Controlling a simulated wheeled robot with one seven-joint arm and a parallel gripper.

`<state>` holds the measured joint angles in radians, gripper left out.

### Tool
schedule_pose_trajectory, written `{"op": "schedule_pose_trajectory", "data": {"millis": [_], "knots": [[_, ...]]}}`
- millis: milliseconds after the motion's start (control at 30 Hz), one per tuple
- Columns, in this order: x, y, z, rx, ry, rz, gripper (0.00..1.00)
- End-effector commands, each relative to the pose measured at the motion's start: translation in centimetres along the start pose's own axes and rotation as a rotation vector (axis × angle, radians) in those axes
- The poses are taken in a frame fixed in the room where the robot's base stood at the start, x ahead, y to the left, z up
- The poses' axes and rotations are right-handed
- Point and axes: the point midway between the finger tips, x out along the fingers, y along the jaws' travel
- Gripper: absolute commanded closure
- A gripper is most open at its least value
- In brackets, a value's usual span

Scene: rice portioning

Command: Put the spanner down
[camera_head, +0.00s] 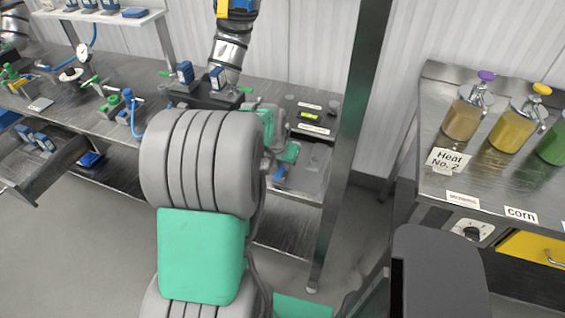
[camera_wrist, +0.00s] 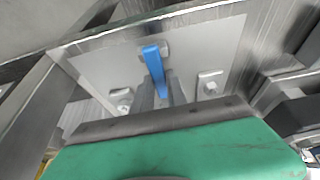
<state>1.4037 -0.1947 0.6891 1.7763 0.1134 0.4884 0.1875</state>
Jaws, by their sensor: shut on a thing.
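The spanner appears as a blue bar in the wrist view (camera_wrist: 153,68), held between the two grey fingers of my gripper (camera_wrist: 162,90). In the head view my gripper (camera_head: 279,172) is small and partly hidden behind my own grey and green arm. A bit of blue, likely the spanner (camera_head: 280,173), shows at its fingers, close to the right end of the metal workbench (camera_head: 262,230). Below the spanner in the wrist view is a pale grey panel (camera_wrist: 205,55) with metal fittings. I cannot tell whether the spanner touches it.
White labels (camera_head: 314,128) and a yellow-green item (camera_head: 310,115) lie on the bench's right end. A metal post (camera_head: 350,130) stands just right of it. Valves and gauges (camera_head: 85,70) crowd the bench's left. A counter with sauce dispensers (camera_head: 463,118) stands farther right.

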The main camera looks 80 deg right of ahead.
Motion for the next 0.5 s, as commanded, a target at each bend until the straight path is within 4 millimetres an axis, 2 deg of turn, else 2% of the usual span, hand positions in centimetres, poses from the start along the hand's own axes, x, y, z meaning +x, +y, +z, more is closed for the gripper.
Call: {"op": "schedule_pose_trajectory", "data": {"millis": [133, 167, 400, 500], "knots": [[0.37, -0.01, 0.14, 0.0, 0.001, 0.0, 1.0], [0.38, -0.01, 0.17, 0.0, 0.0, 0.0, 0.82], [0.25, -0.01, 0.13, 0.0, 0.0, 0.0, 0.62], [0.24, -0.01, 0.12, 0.0, 0.0, 0.0, 0.61]]}}
